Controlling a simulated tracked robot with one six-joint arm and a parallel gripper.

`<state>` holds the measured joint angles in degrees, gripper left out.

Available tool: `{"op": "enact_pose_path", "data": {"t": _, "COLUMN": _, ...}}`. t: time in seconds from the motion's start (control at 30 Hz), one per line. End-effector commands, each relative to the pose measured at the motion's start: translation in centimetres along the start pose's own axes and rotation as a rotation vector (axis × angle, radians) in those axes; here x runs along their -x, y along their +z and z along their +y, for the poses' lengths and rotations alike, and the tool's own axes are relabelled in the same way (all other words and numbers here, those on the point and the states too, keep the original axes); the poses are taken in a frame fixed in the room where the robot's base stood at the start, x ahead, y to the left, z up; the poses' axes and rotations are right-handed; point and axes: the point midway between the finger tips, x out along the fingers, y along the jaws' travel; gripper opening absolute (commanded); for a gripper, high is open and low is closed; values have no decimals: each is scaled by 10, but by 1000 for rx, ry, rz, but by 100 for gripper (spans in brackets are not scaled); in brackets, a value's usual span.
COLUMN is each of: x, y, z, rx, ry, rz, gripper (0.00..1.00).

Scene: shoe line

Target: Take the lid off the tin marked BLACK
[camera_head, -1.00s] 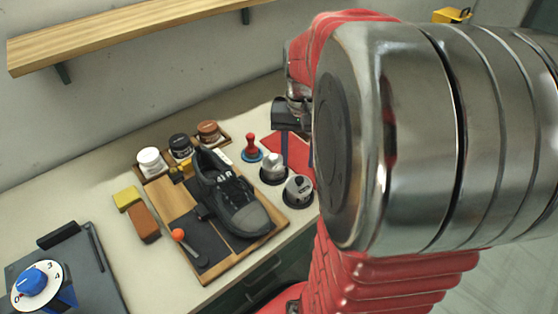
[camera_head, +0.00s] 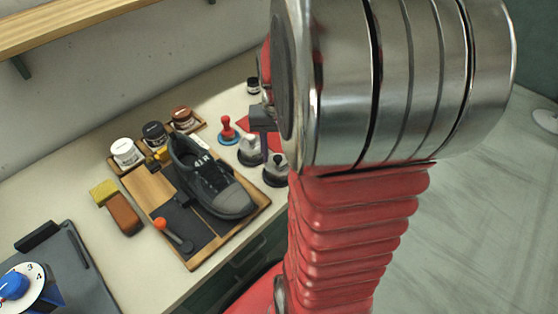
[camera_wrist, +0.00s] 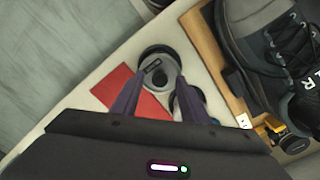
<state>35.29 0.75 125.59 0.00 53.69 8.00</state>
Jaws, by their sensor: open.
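Three round tins stand in a row on a wooden holder behind the shoe. The middle one, with a dark lid (camera_head: 153,133), looks like the black tin; I cannot read its label. A white-lidded tin (camera_head: 123,150) is on its left and a brown-lidded tin (camera_head: 181,116) on its right. All three look lidded. My gripper (camera_wrist: 157,108) is open and empty in the wrist view, its two dark fingers apart above a grey-knobbed tool and a red cloth. In the head view my gripper (camera_head: 265,145) hangs right of the tins, partly hidden by my arm.
A dark shoe (camera_head: 210,185) lies on a wooden board. Near my gripper are a red-handled stamp (camera_head: 227,128), grey-knobbed tools (camera_head: 249,152) and a red cloth (camera_wrist: 120,92). A small dark-lidded jar (camera_head: 253,86) stands at the back. A brown block (camera_head: 124,214) is at left.

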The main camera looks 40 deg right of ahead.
Motion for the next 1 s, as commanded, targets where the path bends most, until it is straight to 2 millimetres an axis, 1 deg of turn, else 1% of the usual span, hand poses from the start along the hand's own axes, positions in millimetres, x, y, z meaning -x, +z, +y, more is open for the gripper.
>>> {"op": "enact_pose_path", "data": {"t": 0.1, "x": -3, "y": 0, "z": 0, "rx": 0, "ry": 0, "rz": 1, "gripper": 40}}
{"op": "enact_pose_path", "data": {"t": 0.57, "x": -2, "y": 0, "z": 0, "rx": -1, "ry": 0, "rz": 1, "gripper": 40}}
{"op": "enact_pose_path", "data": {"t": 1.0, "x": -2, "y": 0, "z": 0, "rx": -1, "ry": 0, "rz": 1, "gripper": 10}}
